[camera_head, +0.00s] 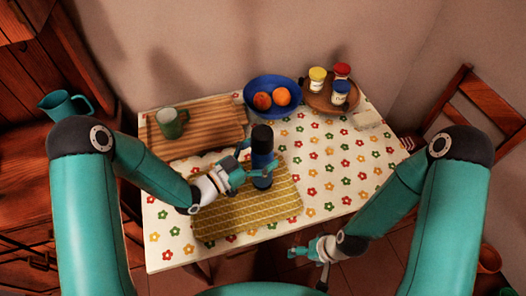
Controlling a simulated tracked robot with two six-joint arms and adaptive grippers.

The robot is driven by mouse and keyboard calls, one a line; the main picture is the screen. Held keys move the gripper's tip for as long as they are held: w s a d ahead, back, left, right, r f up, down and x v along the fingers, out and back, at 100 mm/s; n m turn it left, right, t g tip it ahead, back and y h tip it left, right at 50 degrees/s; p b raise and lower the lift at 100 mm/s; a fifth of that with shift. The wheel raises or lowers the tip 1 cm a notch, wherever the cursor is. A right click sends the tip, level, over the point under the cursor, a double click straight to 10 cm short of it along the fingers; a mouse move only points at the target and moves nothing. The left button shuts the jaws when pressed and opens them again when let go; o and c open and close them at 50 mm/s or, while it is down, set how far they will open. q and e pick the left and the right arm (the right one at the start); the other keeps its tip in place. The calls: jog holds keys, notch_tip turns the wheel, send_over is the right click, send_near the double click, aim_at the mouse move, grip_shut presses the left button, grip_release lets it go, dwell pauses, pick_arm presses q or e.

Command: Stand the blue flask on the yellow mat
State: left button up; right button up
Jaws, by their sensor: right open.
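The blue flask (262,164), with a dark cap, stands upright over the far part of the yellow patterned mat (230,219). I cannot tell whether its base touches the mat. My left gripper (250,165) comes in from the left and is shut on the side of the flask; its fingertips are partly hidden by the flask. My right gripper (300,252) is open and empty, low beyond the table's front edge, away from the flask.
On the flowered table (325,182) are a striped wooden board (205,140) with a green mug (172,123), a blue bowl (272,84) of orange fruit, and a round tray (318,104) with three jars. A pale block (367,119) lies at the right.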

pick_arm(q)
jog(key=shift+r, duration=0.15)
jog(key=b+v, duration=0.3)
jog(key=v, duration=0.9)
